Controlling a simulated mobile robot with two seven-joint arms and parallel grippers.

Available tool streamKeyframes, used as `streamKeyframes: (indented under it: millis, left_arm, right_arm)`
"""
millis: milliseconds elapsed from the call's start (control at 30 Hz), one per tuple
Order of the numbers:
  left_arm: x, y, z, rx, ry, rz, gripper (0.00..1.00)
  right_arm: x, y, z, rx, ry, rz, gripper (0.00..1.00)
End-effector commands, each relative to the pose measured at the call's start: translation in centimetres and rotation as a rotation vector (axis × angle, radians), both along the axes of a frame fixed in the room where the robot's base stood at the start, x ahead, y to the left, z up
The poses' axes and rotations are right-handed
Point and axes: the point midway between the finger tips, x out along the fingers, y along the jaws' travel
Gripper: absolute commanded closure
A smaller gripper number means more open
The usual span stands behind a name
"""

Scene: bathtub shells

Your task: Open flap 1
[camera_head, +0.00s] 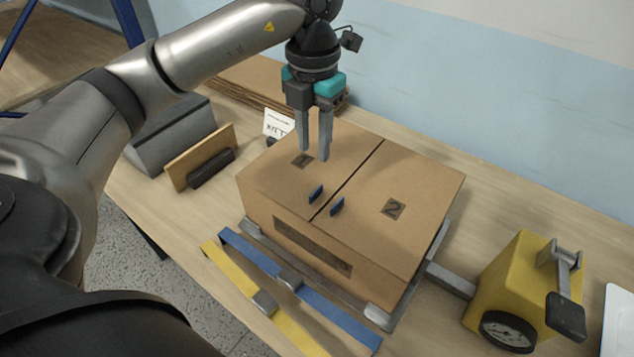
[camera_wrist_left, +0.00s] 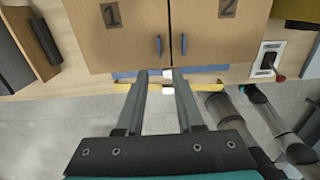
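A cardboard box (camera_head: 300,225) sits on the wooden table with both top flaps closed. Flap 1 (camera_head: 335,150) is the left one and carries a small blue handle (camera_head: 316,194). Flap 2 (camera_head: 425,190) is beside it with its own blue handle (camera_head: 337,206). In the left wrist view, flap 1 (camera_wrist_left: 92,40) and its handle (camera_wrist_left: 158,45) show beyond the fingers. My left gripper (camera_head: 315,155) points down over flap 1, behind the handle in the head view. Its fingers are apart with nothing between them.
A yellow device with a dial (camera_head: 510,295) stands at the right. A wooden block (camera_head: 200,157) and grey block (camera_head: 170,135) are left.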

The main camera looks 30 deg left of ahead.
Motion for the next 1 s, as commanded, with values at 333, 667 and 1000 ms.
streamKeyframes:
  millis: [333, 667, 1000]
  left_arm:
    - [-0.1, 0.0, -7.6, 0.0, 0.004, -0.001, 0.64]
    - [0.0, 0.0, -11.3, -0.001, 0.0, -0.002, 0.64]
    - [0.0, 0.0, -11.6, 0.0, -0.001, -0.002, 0.66]
  right_arm:
    - [-0.1, -0.1, 0.3, -0.002, 0.001, -0.002, 1.0]
    - [-0.1, 0.0, 0.5, 0.0, 0.001, -0.002, 1.0]
    - [-0.1, 0.5, 0.5, 0.007, 0.002, -0.002, 1.0]
